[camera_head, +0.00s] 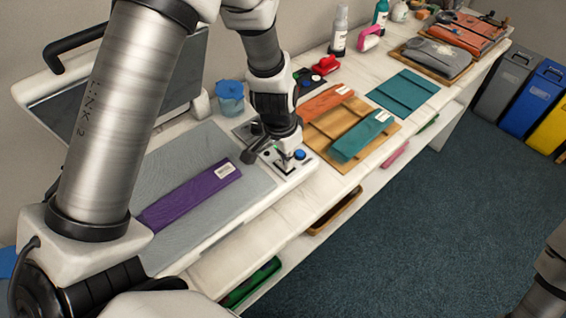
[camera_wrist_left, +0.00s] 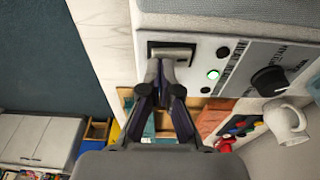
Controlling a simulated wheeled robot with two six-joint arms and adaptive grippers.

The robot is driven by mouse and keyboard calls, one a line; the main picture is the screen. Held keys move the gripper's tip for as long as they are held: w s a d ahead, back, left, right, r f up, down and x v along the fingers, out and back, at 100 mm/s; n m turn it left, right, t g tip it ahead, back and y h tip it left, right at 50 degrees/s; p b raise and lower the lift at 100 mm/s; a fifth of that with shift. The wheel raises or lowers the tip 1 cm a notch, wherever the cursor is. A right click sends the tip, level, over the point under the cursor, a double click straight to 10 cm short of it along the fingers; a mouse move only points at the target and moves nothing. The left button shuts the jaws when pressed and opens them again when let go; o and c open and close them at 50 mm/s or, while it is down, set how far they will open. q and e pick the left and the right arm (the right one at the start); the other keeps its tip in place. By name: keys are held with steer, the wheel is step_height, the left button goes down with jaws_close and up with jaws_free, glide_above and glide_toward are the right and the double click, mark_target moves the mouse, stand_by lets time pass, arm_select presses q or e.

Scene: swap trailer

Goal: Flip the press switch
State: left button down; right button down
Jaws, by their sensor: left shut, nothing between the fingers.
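The press (camera_head: 220,140) is a grey padded board with a pale front panel, and a purple folded cloth (camera_head: 190,195) lies on it. In the left wrist view the panel (camera_wrist_left: 240,62) carries a switch (camera_wrist_left: 172,50) in a dark frame, a green-lit button (camera_wrist_left: 213,74) and a black knob (camera_wrist_left: 268,80). My left gripper (camera_head: 285,166) is shut and empty at the panel. In the left wrist view its fingertips (camera_wrist_left: 160,62) are at the switch's lower edge and partly cover it; I cannot tell whether they touch. My right gripper is out of view.
A wooden board (camera_head: 318,136) with orange and teal folded cloths lies right of the panel. A blue-topped cup (camera_head: 230,97) stands behind. A teal cloth (camera_head: 402,92), bottles and a red item (camera_head: 326,65) are further along the white table. Bins (camera_head: 505,80) stand at far right.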

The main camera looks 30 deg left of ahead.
arm_select(q)
steer(key=shift+f+b, duration=0.4)
steer(key=shift+f, duration=0.1)
steer(key=shift+r, duration=0.1)
step_height(320, 180, up, 7)
steer(key=p, duration=0.6)
stand_by(0.4)
